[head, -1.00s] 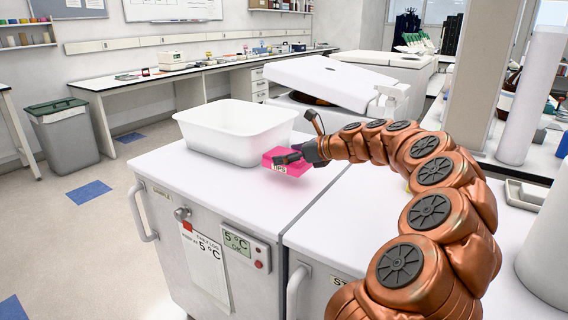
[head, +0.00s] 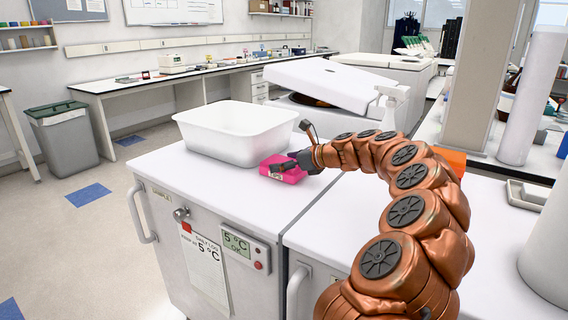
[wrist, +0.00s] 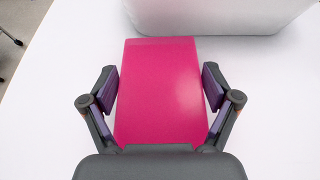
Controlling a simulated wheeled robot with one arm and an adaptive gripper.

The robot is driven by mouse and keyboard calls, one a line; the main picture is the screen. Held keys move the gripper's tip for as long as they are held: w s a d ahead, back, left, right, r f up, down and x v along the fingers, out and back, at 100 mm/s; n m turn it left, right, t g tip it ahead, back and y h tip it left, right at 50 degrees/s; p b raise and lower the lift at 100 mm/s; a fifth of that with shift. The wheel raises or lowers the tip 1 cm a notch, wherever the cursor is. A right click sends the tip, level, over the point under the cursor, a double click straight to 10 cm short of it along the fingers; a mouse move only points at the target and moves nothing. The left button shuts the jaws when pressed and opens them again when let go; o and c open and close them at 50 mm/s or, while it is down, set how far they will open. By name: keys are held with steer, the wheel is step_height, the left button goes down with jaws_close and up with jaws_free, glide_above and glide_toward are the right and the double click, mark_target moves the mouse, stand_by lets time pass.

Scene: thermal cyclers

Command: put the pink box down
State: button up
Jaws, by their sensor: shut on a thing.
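The pink box (head: 280,173) is at the white top of the cabinet (head: 210,191), just right of and in front of the white tub. My gripper (head: 293,163) is shut on the box, reaching in from the right. In the wrist view the box (wrist: 160,95) lies flat between the two fingers of my gripper (wrist: 160,80), one along each side. The box is at or very close to the cabinet top; its underside is hidden, so I cannot tell whether it touches.
The white tub (head: 235,142) stands close behind the box; its wall also shows in the wrist view (wrist: 215,12). The cabinet top in front of the box is clear.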

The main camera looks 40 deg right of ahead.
steer(key=o, duration=1)
steer(key=shift+s+d+r, duration=0.15)
steer(key=shift+s+r, duration=0.1)
steer(key=shift+s, duration=0.15)
steer(key=p+v, duration=0.1)
steer(key=v, duration=1)
steer(key=shift+s+p, duration=0.1)
steer(key=shift+p, duration=0.2)
